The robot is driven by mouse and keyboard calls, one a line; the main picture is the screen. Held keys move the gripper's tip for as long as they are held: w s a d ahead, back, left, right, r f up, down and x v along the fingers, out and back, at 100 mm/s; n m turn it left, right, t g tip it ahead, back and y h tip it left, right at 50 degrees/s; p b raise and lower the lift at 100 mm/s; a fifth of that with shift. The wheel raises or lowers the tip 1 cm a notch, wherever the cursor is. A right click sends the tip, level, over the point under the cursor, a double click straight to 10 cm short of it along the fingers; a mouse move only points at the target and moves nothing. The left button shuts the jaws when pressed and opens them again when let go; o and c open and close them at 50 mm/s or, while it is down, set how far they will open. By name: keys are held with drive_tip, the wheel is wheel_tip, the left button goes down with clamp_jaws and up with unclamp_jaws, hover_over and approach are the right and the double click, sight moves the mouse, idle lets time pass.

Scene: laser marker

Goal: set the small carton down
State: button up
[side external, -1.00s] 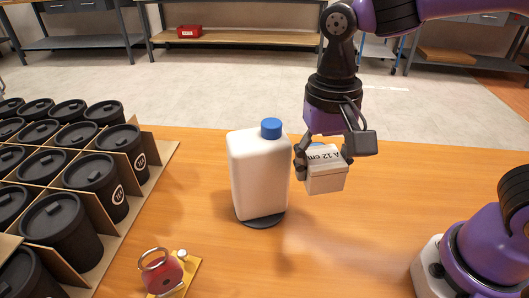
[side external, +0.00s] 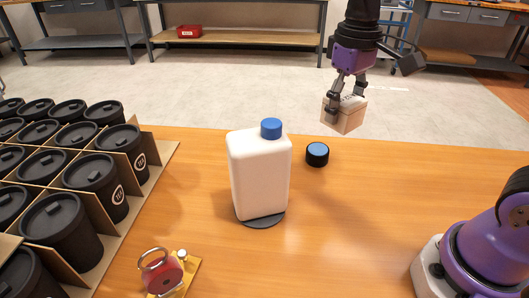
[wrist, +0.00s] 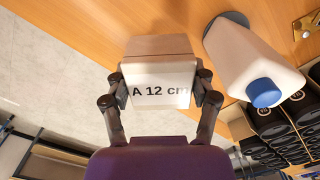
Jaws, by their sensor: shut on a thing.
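The small carton (side external: 343,115) is a pale box; its printed face reads "A 12 cm" in the wrist view (wrist: 160,88). My gripper (side external: 345,98) is shut on it, with a finger on each side in the wrist view (wrist: 160,90). The carton is held up in the air near the far edge of the wooden table, clear of the bottle. What lies directly beneath it cannot be told exactly.
A white bottle with a blue cap (side external: 260,175) stands on a dark disc (side external: 262,221). A small black puck with a blue top (side external: 317,154) sits behind it. A divided crate of black cups (side external: 90,180) fills the left. A red ringed item (side external: 162,272) is at front. The table's right middle (side external: 400,190) is clear.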

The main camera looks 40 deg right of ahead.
drive_tip(key=shift+s+a+f, duration=0.1)
drive_tip(key=shift+a, duration=0.25)
drive_tip(key=s+a+f+n, duration=0.4)
drive_tip(key=s+a+n, duration=0.2)
drive_tip(key=a, duration=0.4)
drive_tip(key=n, duration=0.7)
hover_over(350, 291)
drive_tip(key=a, duration=0.2)
wheel_tip(350, 291, down, 4)
drive_tip(key=shift+n, duration=0.3)
drive_tip(key=f, duration=0.8)
drive_tip(key=shift+s+f, duration=0.15)
drive_tip(key=shift+s, duration=0.05)
drive_tip(key=shift+f, duration=0.1)
drive_tip(key=o, duration=1.2)
drive_tip(key=shift+c, duration=0.2)
